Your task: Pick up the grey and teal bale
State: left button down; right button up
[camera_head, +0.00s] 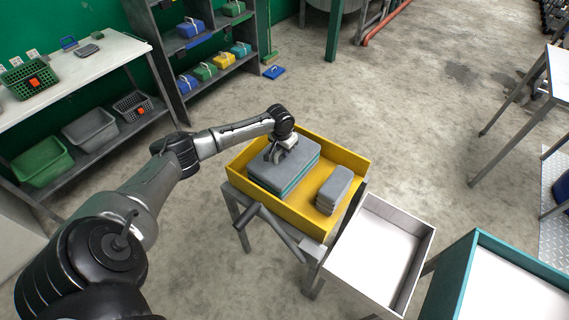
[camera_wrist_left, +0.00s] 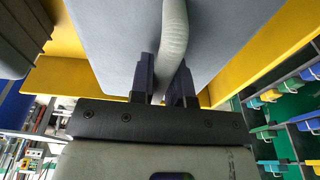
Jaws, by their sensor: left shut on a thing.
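The grey and teal bale (camera_head: 297,172) is a grey block with a teal layer in its side, at the left part of a yellow tray (camera_head: 351,157). My left gripper (camera_head: 279,153) is over its top, coming from the left. In the left wrist view, my left gripper (camera_wrist_left: 162,82) is shut on the bale's pale grey, tube-like handle (camera_wrist_left: 174,35). The grey face of the bale (camera_wrist_left: 225,30) fills the space beyond the fingers. I cannot tell whether the bale is clear of the tray floor. My right gripper is not in view.
A smaller grey stack (camera_head: 335,188) lies in the tray to the right of the bale. An empty white tray (camera_head: 376,245) and a teal-sided box (camera_head: 462,272) stand to the right. A shelf (camera_head: 178,77) with coloured bales is at the back left. Open floor lies behind.

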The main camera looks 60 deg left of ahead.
pick_arm(q)
jog(key=shift+r, duration=0.1)
jog(key=shift+b, duration=0.45)
notch_tip(320, 180, up, 9)
jog(key=shift+r+p, duration=0.2)
jog(key=shift+p, duration=0.3)
jog(key=shift+r+p, duration=0.3)
jog(key=shift+r, duration=0.35)
notch_tip(320, 180, up, 12)
jog(key=p, duration=1.5)
jog(key=shift+f, duration=0.1)
